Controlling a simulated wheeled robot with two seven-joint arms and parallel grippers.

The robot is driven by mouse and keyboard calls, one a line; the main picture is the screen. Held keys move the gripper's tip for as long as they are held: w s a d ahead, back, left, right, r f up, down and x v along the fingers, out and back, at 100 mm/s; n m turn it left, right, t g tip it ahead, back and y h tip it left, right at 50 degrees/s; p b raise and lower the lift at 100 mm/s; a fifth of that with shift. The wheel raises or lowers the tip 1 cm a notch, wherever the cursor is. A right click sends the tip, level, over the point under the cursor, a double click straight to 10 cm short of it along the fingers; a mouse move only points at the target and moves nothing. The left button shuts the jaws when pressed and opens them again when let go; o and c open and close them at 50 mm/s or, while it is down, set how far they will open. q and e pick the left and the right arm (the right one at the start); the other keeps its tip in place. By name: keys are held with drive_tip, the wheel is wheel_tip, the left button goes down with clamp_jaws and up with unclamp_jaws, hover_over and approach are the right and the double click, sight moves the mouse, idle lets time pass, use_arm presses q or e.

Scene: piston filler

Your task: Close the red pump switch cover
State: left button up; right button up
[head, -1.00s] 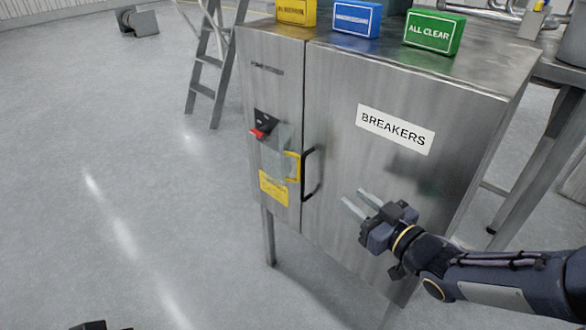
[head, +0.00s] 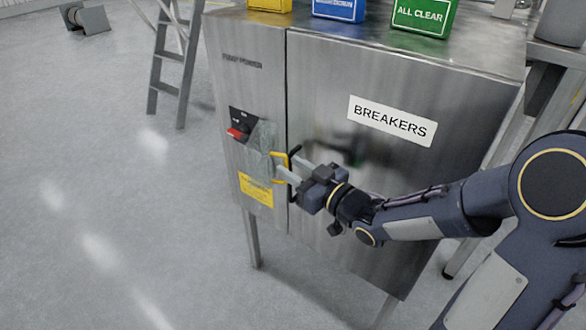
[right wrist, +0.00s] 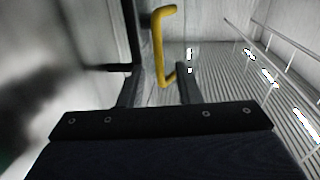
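The red pump switch (head: 237,132) sits on a black plate on the left door of the steel cabinet. A clear cover (head: 262,146) with a yellow handle (head: 280,166) stands beside and below it; the red part looks uncovered. My right gripper (head: 290,171) is at the yellow handle, in front of the black door handle. In the right wrist view the yellow handle (right wrist: 158,45) shows between the two spread fingers (right wrist: 157,85), apparently apart from both. Whether the fingertips touch the cover cannot be told. My left gripper is not in view.
The black door handle (head: 294,160) is close by the right fingers. A yellow label (head: 256,189) is below the cover. The BREAKERS door (head: 370,185) is behind my right arm. Coloured boxes, one green (head: 422,16), stand on top.

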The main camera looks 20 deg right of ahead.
drive_tip(key=shift+w+a, duration=0.15)
drive_tip(key=shift+w, duration=0.05)
drive_tip(key=shift+c, duration=0.3)
clamp_jaws()
